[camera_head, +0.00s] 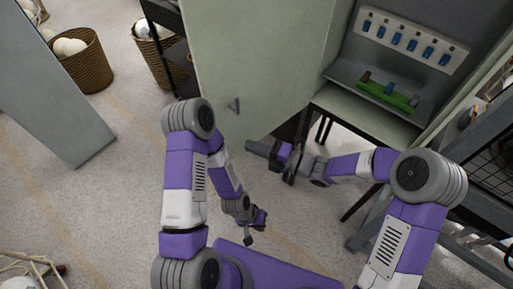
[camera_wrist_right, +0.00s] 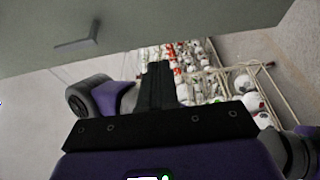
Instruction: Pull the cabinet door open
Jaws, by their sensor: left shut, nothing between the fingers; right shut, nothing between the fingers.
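The pale green cabinet door (camera_head: 255,55) stands upright at the top centre of the head view. Its small grey handle (camera_head: 233,105) sits low on the face; it also shows in the right wrist view (camera_wrist_right: 78,43). I cannot tell whether the door is ajar. My right gripper (camera_head: 251,146) is shut and empty, just below and right of the handle and apart from it. In the right wrist view its closed fingers (camera_wrist_right: 158,68) point toward the door's edge. My left gripper (camera_head: 255,228) is shut and empty, low over the floor, well below the handle.
Right of the door is a recess with a panel of blue switches (camera_head: 413,43) and a green part (camera_head: 387,94) on a ledge. Baskets of balls (camera_head: 88,70) stand back left, near a grey panel (camera_head: 50,95). A dark rack (camera_head: 485,180) stands right.

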